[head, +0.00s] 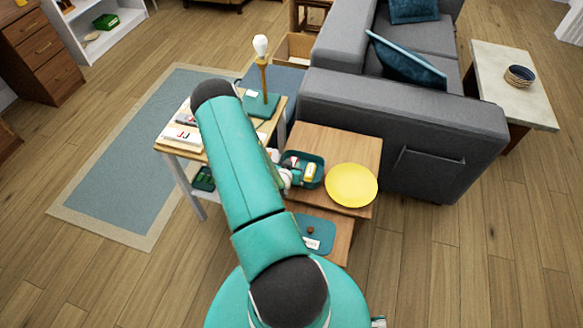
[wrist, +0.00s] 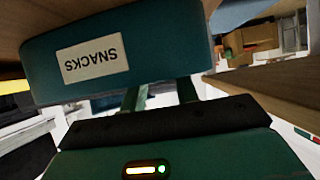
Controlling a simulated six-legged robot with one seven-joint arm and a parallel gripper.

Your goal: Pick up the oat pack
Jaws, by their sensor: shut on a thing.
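In the wrist view, a dark teal bin (wrist: 170,42) with an upside-down SNACKS label fills the upper part. The two fingers of my gripper (wrist: 160,93) stand apart and run behind the bin's near wall. Their tips and the item between them are hidden there. In the head view, a teal bin (head: 317,181) with red, white and yellow items stands on a wooden side table (head: 345,147). My arm covers its left side, with white parts showing there. I cannot single out the oat pack in either view.
A yellow plate (head: 351,185) sits right of the bin. A teal tray (head: 324,230) lies on the lower shelf. A lamp (head: 262,75) stands on the table to the left. A grey sofa (head: 410,125) is behind.

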